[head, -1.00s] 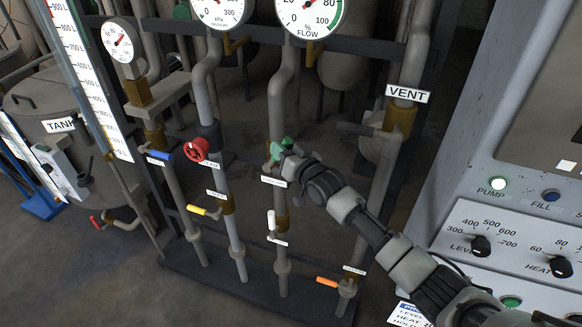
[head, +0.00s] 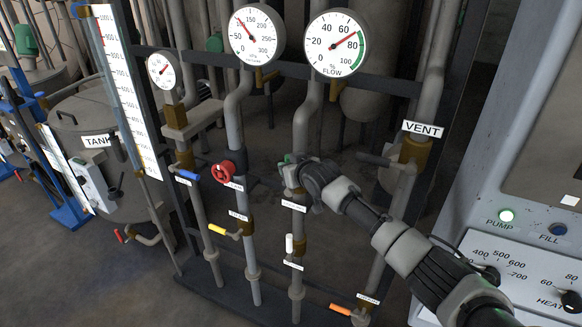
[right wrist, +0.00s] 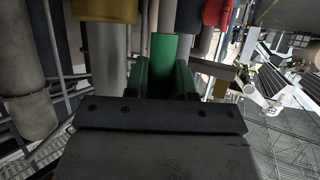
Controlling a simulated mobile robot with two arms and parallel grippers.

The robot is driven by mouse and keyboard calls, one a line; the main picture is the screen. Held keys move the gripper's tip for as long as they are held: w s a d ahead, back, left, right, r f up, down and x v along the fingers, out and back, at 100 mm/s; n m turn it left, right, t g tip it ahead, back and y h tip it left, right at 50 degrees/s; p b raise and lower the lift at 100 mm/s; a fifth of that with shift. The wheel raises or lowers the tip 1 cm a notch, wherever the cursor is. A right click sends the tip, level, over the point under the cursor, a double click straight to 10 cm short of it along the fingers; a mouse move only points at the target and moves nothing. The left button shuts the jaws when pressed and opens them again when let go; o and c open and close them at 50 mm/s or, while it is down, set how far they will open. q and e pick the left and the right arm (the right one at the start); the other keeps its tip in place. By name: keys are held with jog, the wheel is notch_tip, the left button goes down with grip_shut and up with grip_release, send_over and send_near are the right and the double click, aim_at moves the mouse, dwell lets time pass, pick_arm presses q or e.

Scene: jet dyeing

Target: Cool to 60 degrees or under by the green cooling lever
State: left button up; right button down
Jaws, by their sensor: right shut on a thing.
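My right gripper (head: 291,170) reaches in from the right to the pipe stand and is shut on the green cooling lever (head: 287,159). In the right wrist view the green lever (right wrist: 164,47) stands up from between the jaws, and the lower part is hidden by the gripper. The lever's label is partly visible just below the gripper. A small round gauge (head: 161,70) at the upper left has a red needle, but its figures are too small to read. My left gripper is not in view.
A red handwheel (head: 223,171) is close left of the gripper. Blue (head: 187,175), yellow (head: 217,229), white (head: 289,244) and orange (head: 340,309) levers sit around it. The pressure gauge (head: 257,35) and flow gauge (head: 336,43) are above. The control panel (head: 520,250) stands at the right.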

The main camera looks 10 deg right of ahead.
dwell(0.3)
jog(key=c, duration=0.9)
grip_release()
jog(key=shift+w+f, duration=0.1)
jog(key=shift+c, duration=0.2)
jog(key=b+v, duration=0.2)
jog(key=v, duration=0.9)
jog(key=shift+w+a, duration=0.1)
